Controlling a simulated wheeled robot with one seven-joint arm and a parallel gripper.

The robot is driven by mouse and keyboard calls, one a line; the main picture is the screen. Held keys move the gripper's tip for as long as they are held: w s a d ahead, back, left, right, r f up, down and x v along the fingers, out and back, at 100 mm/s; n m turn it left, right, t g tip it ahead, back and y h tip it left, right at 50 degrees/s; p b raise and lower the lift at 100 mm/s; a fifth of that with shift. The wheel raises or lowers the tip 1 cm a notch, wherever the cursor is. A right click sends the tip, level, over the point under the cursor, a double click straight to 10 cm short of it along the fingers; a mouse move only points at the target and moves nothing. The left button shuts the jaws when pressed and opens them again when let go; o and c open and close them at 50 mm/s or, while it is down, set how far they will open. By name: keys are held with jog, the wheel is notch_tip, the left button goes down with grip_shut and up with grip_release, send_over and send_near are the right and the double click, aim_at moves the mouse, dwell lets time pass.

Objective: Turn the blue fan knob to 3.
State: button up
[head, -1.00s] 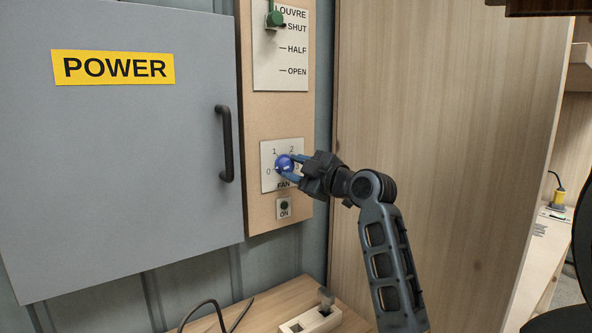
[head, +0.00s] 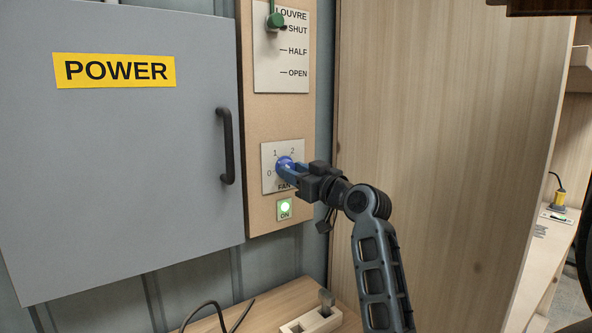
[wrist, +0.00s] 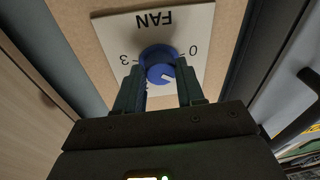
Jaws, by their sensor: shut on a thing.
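The blue fan knob (head: 284,161) sits on a pale dial plate on the wall panel, partly hidden by my fingers in the head view. My gripper (head: 288,167) is shut on the knob, one finger on each side. In the wrist view the picture is upside down, and the knob (wrist: 158,62) lies between my gripper's fingertips (wrist: 160,76). A short white mark shows on its face, towards the side of the 0; the exact number it points at I cannot tell. The 3 (wrist: 125,59) is on the other side. In the head view the 3 is hidden.
The ON lamp (head: 285,209) below the dial is lit green. A green louvre handle (head: 275,20) is above, near SHUT. The grey POWER cabinet (head: 120,150) with a black handle (head: 225,145) stands to the left. A wooden wall (head: 440,130) is to the right.

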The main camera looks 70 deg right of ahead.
jog(key=shift+w+a+r+m+g+h+p, duration=0.3)
jog(key=shift+m+p, duration=1.5)
jog(key=shift+m, duration=3.85)
jog(key=shift+s+d+f+m+g+h+p, duration=0.25)
jog(key=shift+m+g+p, duration=1.1)
jog(key=shift+m, duration=4.25)
jog(key=shift+w+a+r+m+g+h+p, duration=0.25)
jog(key=shift+m+p, duration=2.05)
jog(key=shift+m, duration=3.35)
jog(key=shift+s+r+t, duration=0.1)
jog(key=shift+t, duration=0.2)
jog(key=o, duration=1)
jog(key=shift+o, duration=0.2)
jog(key=shift+r, duration=0.1)
